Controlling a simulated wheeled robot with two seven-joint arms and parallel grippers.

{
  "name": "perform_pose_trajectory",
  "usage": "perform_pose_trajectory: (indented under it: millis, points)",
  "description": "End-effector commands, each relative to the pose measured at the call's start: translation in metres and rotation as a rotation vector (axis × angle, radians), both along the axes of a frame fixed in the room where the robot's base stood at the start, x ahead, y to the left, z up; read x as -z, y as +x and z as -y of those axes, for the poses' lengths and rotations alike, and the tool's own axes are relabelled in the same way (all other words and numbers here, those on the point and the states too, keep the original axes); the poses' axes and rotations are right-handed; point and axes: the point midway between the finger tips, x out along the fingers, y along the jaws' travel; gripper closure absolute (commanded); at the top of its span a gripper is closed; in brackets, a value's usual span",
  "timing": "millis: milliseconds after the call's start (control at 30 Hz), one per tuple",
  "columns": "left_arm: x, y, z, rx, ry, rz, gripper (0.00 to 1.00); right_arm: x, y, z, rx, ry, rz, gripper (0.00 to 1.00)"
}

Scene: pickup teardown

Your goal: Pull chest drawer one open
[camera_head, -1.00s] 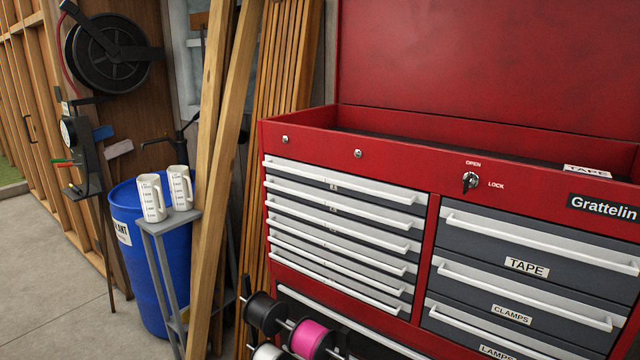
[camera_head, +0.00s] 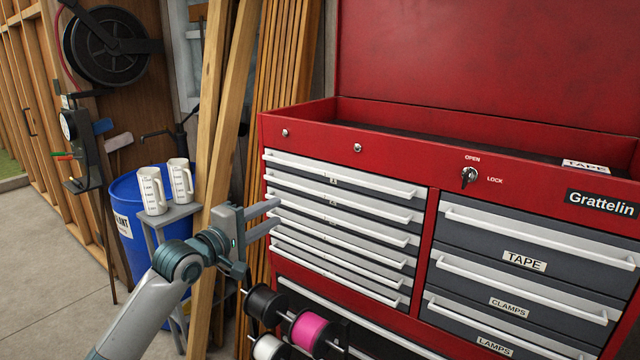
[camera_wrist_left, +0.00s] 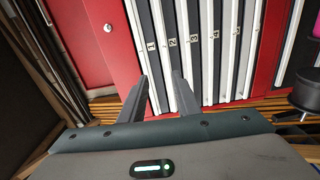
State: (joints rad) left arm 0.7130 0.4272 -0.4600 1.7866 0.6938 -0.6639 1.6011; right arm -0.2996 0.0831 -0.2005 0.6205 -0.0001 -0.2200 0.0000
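Chest drawer one (camera_head: 330,178) is the top slim grey drawer in the left bank of the red tool chest (camera_head: 300,130). It looks shut, flush with the drawers below, with a long white bar handle (camera_head: 345,175) across its top. In the left wrist view the drawer (camera_wrist_left: 152,60) carries a "1" label and stands sideways. My left gripper (camera_head: 278,213) is open and empty, in front of the bank's left end, lower in the picture than drawer one's handle. Its two fingers (camera_wrist_left: 160,78) point toward the drawer fronts in the left wrist view, apart from the handle. My right gripper is out of view.
More slim drawers (camera_head: 335,235) with similar handles lie just below. Wire spools (camera_head: 310,330) stick out beneath the bank. Leaning planks (camera_head: 215,130), a blue barrel (camera_head: 125,190) and a small stand with two white jugs (camera_head: 152,190) are left of the chest.

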Motion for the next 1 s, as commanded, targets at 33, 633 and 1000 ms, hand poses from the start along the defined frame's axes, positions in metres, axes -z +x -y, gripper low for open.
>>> perform_pose_trajectory:
  millis: [33,633,1000]
  points:
    - [-0.018,-0.006,0.005,0.017,-0.019,0.008,0.70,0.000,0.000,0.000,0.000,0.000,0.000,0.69]
    - [-0.042,-0.013,0.013,0.043,-0.056,0.008,0.70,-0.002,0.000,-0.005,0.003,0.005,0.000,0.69]
    - [-0.044,0.017,0.036,0.044,-0.056,0.007,0.70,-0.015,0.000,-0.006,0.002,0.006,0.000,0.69]
